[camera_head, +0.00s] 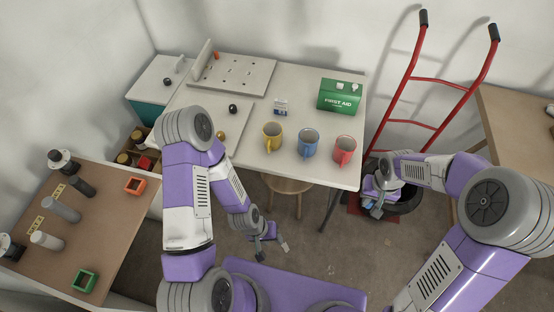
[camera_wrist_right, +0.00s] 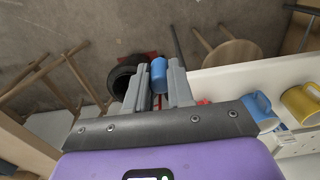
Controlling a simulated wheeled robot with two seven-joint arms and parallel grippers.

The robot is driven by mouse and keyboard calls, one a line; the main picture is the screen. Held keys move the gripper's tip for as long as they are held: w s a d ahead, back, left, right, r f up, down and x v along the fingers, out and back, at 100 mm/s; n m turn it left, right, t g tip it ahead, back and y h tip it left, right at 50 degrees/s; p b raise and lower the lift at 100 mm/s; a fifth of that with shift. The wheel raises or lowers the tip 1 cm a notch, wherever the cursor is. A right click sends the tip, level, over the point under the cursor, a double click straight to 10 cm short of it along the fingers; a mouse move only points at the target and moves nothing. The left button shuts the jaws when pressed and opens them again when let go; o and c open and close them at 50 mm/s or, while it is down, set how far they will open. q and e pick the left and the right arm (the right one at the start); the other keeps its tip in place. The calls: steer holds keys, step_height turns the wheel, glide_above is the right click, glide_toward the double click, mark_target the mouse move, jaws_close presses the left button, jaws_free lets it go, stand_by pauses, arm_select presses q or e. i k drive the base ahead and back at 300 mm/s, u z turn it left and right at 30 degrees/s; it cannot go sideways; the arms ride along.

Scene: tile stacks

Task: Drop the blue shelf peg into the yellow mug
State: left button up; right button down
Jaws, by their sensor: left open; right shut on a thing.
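The yellow mug (camera_head: 272,137) stands upright on the white table, leftmost in a row of three mugs. It also shows at the right edge of the right wrist view (camera_wrist_right: 302,103). My right gripper (camera_head: 373,206) is beyond the table's right front corner, right of the mugs. In the right wrist view its fingers (camera_wrist_right: 158,84) are shut on the blue shelf peg (camera_wrist_right: 158,74), which shows between their tips. My left gripper (camera_head: 275,241) is open and empty, low in front of the table.
A blue mug (camera_head: 308,144) and a red mug (camera_head: 344,151) stand right of the yellow mug. A green first aid box (camera_head: 340,96) and a pegboard (camera_head: 230,74) stand behind. A red hand truck (camera_head: 433,80) leans at the right; a stool (camera_head: 287,184) is under the table.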

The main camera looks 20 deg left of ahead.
mark_target(277, 142)
steer(key=u, duration=0.65)
steer(key=i, duration=0.85)
steer(key=u, duration=0.25)
steer(key=k, duration=1.5)
steer(key=z, duration=0.4)
steer(key=i, duration=0.85)
steer(key=u, duration=0.55)
steer(key=i, duration=0.55)
steer(key=u, duration=0.65)
